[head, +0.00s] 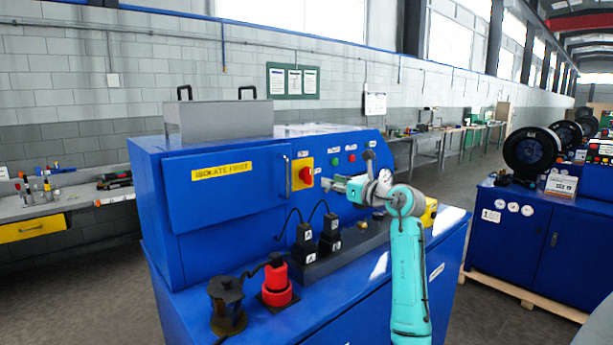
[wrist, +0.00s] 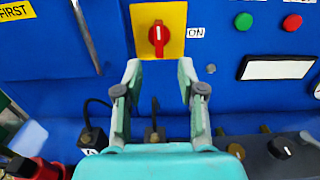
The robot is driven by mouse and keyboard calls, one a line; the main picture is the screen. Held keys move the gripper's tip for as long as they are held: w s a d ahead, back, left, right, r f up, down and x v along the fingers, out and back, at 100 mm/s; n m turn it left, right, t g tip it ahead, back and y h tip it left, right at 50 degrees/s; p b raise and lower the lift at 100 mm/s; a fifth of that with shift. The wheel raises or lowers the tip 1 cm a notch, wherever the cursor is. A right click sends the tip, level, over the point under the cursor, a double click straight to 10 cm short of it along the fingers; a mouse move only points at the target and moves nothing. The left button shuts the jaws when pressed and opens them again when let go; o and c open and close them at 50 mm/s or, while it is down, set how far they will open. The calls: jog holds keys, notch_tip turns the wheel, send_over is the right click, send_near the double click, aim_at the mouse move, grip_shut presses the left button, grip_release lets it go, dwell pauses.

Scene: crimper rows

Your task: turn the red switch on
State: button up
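The red switch (head: 305,174) is a round rotary knob on a yellow plate on the front of the blue machine. In the wrist view the red switch (wrist: 158,36) has its pale pointer mark upright, and an ON label (wrist: 195,32) sits to its right, on the blue panel. My gripper (head: 327,182) is in front of the panel, just right of the switch in the head view. In the wrist view my gripper (wrist: 159,72) has its two fingers spread wide with nothing between them. The fingertips appear below the knob and apart from it.
Green and red push buttons (wrist: 267,22) are to the right of the switch. A door with a handle (head: 287,176) is on its left. Black plugs with cables (head: 304,245) and a red connector (head: 277,281) stand on the ledge below. The space before the switch looks clear.

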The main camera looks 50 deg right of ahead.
aim_at(311, 175)
jog(key=x, duration=1)
jog(key=shift+a, duration=0.15)
grip_shut()
